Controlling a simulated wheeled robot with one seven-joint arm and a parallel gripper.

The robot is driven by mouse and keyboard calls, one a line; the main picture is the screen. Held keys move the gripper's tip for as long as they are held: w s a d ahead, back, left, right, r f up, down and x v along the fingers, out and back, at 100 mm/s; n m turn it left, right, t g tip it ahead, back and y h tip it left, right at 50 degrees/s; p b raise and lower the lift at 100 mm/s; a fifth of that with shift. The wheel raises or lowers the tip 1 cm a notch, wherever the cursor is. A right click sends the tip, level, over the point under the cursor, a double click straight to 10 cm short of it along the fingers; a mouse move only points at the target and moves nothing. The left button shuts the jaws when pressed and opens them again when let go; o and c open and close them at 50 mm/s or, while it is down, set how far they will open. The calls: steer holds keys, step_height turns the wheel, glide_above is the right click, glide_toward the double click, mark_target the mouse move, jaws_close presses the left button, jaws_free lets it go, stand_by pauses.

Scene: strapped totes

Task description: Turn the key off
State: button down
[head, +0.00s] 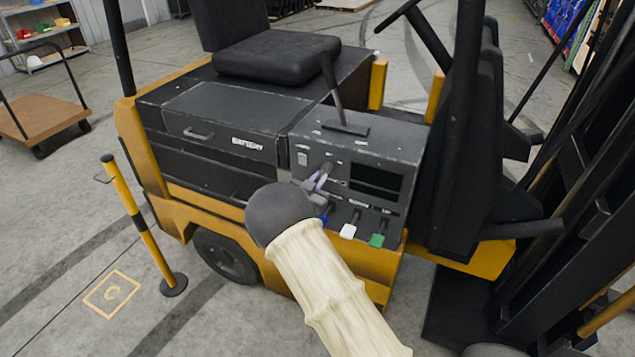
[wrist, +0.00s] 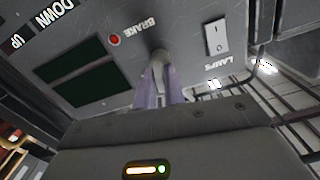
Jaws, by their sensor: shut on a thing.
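The forklift's dark side panel (head: 310,148) faces me, and my gripper (head: 319,182) reaches its upper left part, beside a white rocker switch (head: 302,158). In the wrist view my gripper (wrist: 160,88) has its two pale purple fingers close together, shut on a small grey key (wrist: 160,58) at the panel face. The fingers cover most of the key, so its exact turn angle is hard to tell. A red lamp (wrist: 115,40) marked BRAKE is left of the key, and the LAMPS rocker switch (wrist: 215,37) is right of it.
A tall black lever (head: 336,95) rises from the panel top. A yellow post (head: 137,218) stands at left. Dark display windows (wrist: 85,75) are near the key.

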steer(key=shift+n, duration=0.9)
steer(key=c, duration=1.6)
jaws_free()
steer(key=shift+o, duration=0.2)
steer(key=shift+s, duration=0.15)
steer(key=b+v, duration=0.4)
steer(key=v, duration=1.3)
steer(key=shift+a, duration=0.1)
